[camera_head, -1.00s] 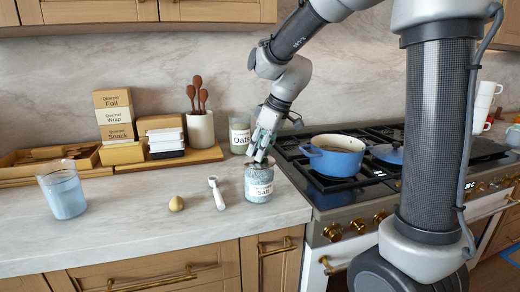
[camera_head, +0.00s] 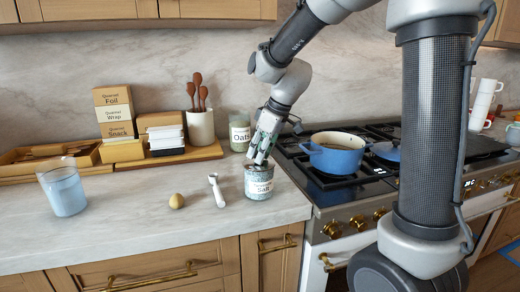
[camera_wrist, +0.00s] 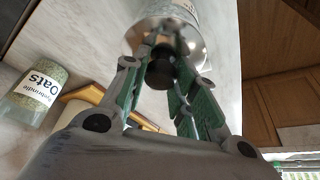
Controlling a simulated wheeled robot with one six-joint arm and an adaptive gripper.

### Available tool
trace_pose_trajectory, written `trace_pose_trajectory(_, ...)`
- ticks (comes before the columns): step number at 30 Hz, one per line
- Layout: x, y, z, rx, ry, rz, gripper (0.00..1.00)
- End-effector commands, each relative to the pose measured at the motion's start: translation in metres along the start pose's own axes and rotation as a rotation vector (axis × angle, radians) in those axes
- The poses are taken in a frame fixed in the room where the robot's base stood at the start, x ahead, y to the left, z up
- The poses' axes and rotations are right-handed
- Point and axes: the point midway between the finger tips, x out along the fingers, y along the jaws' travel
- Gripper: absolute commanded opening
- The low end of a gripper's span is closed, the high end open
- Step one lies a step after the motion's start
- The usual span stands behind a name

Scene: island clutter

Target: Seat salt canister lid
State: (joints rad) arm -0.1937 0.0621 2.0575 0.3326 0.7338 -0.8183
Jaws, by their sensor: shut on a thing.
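The salt canister (camera_head: 259,187) is a clear glass jar with a white label, upright on the counter near its right end beside the stove. My gripper (camera_head: 259,161) points down over its mouth. In the wrist view my gripper (camera_wrist: 163,88) is shut on the dark knob of the lid (camera_wrist: 160,74). The lid's shiny metal disc (camera_wrist: 140,42) lies at the canister's mouth, with the glass (camera_wrist: 190,8) beyond it. The fingers cover most of the lid in the head view, and I cannot tell whether it sits flush.
An oats jar (camera_head: 239,133) stands behind the canister. A white scoop-like tool (camera_head: 217,191) and a small yellowish-brown object (camera_head: 176,201) lie to its left. A blue pot (camera_head: 336,153) sits on the stove at right.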

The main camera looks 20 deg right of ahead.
Motion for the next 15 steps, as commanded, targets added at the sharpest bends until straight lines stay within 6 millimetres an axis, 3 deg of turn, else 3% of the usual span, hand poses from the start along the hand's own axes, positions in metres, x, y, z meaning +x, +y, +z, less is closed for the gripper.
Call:
trace_pose_trajectory(5,0.0040,0.0002,0.0017,0.000,0.000,0.001,0.00)
trace_pose_trajectory(6,0.0036,0.0002,0.0014,-0.001,0.001,0.001,0.35)
trace_pose_trajectory(9,0.0035,0.0002,0.0014,0.000,0.001,0.001,0.53)
trace_pose_trajectory(15,0.0034,0.0002,0.0014,0.000,0.001,0.001,0.53)
